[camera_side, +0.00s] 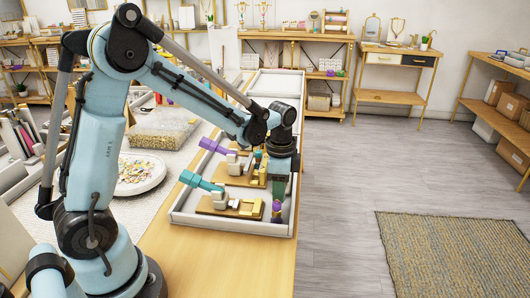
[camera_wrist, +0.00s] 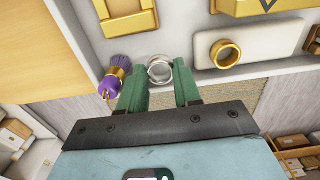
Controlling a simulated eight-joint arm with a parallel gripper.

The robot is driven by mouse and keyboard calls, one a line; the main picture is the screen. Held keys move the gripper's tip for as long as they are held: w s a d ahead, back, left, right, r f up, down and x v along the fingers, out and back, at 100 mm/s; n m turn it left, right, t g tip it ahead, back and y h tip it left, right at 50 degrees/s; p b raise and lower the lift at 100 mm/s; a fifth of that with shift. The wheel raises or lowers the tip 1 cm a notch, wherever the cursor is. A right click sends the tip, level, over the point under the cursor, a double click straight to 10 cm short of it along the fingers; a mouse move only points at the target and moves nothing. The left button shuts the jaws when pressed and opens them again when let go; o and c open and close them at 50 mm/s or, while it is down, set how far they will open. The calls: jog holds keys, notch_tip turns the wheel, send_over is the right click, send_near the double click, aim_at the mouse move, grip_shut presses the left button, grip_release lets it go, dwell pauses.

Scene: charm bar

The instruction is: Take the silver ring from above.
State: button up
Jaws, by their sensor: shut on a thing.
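The silver ring (camera_wrist: 159,69) is between the two green fingertips of my gripper (camera_wrist: 160,76) in the wrist view. My gripper is shut on it, with a finger against each side. The ring's opening faces the wrist camera. In the side view my gripper (camera_side: 279,188) points down at the right end of the long white tray (camera_side: 235,227). The ring cannot be made out there.
A purple brush (camera_wrist: 115,78) with a gold band lies close left of the fingers. A gold ring (camera_wrist: 226,54) rests on a pale block (camera_wrist: 270,44) to the right.

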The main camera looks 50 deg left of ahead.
jog(key=shift+r, duration=1.7)
